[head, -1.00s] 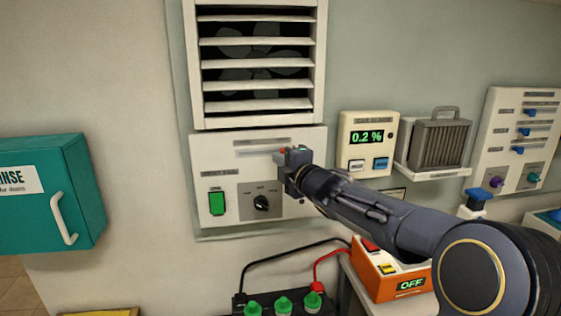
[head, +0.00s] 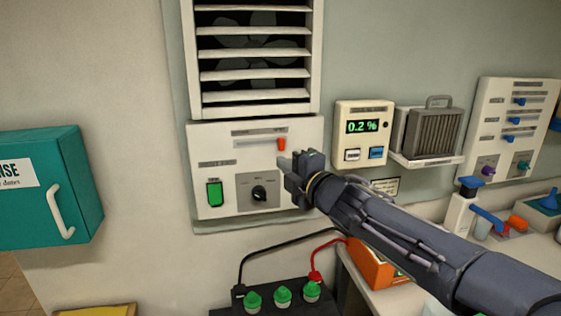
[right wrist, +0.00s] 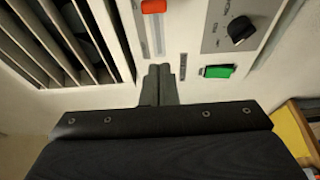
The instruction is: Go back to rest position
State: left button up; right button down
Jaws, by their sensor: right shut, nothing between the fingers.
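My right gripper (head: 287,165) is shut and empty. It is in front of the white fan control panel (head: 222,155), just below the orange slider knob (head: 282,144) at the right end of its slot, apart from it in the picture. In the right wrist view my shut fingers (right wrist: 160,75) point at the panel, with the orange knob (right wrist: 154,6) beyond their tips. The panel also has a lit green switch (head: 215,194) and a black rotary knob (head: 259,193). My left gripper is not in view.
A louvred vent (head: 255,50) with a fan is above the panel. A teal cabinet (head: 50,190) is at left. A gas display (head: 363,130) and a grey heater-like unit (head: 432,133) are at right. A battery with green caps (head: 283,295) and an orange charger (head: 378,265) are below.

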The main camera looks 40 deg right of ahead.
jog(key=shift+w+a, duration=0.1)
dwell(0.4)
jog(key=s+a+f+m+g+y, duration=0.7)
jog(key=s+a+f+m+g, duration=0.5)
jog(key=s+a+f+m, duration=0.5)
jog(key=s+a+f, duration=0.3)
jog(key=a+f, duration=0.2)
jog(key=f, duration=0.2)
jog(key=shift+s+a+m, duration=0.2)
jog(key=shift+a+m, duration=0.1)
jog(key=shift+m, duration=0.1)
jog(key=shift+r, duration=0.1)
